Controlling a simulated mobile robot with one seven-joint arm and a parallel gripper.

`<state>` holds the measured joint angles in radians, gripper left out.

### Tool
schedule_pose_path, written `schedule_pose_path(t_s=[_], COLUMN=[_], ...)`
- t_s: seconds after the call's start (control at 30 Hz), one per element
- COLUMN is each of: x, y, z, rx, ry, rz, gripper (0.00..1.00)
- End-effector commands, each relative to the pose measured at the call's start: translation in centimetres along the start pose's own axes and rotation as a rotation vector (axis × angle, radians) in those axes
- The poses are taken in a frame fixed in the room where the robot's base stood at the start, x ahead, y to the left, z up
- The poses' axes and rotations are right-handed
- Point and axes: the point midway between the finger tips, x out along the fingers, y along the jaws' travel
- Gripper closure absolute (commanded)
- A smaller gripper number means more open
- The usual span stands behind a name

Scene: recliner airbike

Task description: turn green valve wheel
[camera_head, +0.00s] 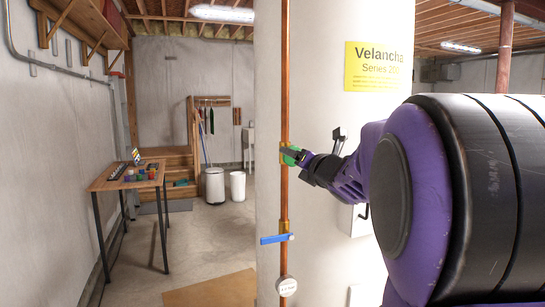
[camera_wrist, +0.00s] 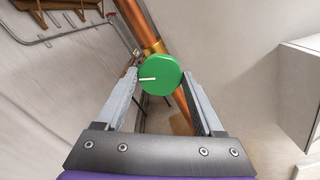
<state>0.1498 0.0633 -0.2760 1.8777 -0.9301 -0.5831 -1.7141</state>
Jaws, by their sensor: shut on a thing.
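The green valve wheel (camera_wrist: 162,76) is a round green knob with a white line on its face, pointing left in the wrist view. It sits on a vertical copper pipe (camera_head: 285,90). In the head view the wheel (camera_head: 291,154) is partly hidden by my gripper (camera_head: 303,158). My gripper also shows in the wrist view (camera_wrist: 160,85), with one finger on each side of the wheel. Its fingers are shut on the wheel's sides.
A blue lever (camera_head: 276,239) and a round gauge (camera_head: 287,286) are lower on the same pipe. A white cylindrical tank (camera_head: 335,30) with a yellow label (camera_head: 378,67) stands right behind it. A wooden table (camera_head: 130,180) stands at the left wall. Floor between is clear.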

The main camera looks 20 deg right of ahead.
Motion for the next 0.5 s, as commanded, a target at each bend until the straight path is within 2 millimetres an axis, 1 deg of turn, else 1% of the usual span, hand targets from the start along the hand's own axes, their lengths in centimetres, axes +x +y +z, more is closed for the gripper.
schedule_pose_path(t_s=[0.13, 0.33, 0.5], x=[0.00, 0.00, 0.00], y=[0.06, 0.08, 0.09], z=[0.12, 0.12, 0.13], rx=[-0.033, -0.229, -0.293], ry=[-0.002, -0.002, -0.002], rz=[0.001, 0.001, 0.001], gripper=[0.61, 0.61, 0.61])
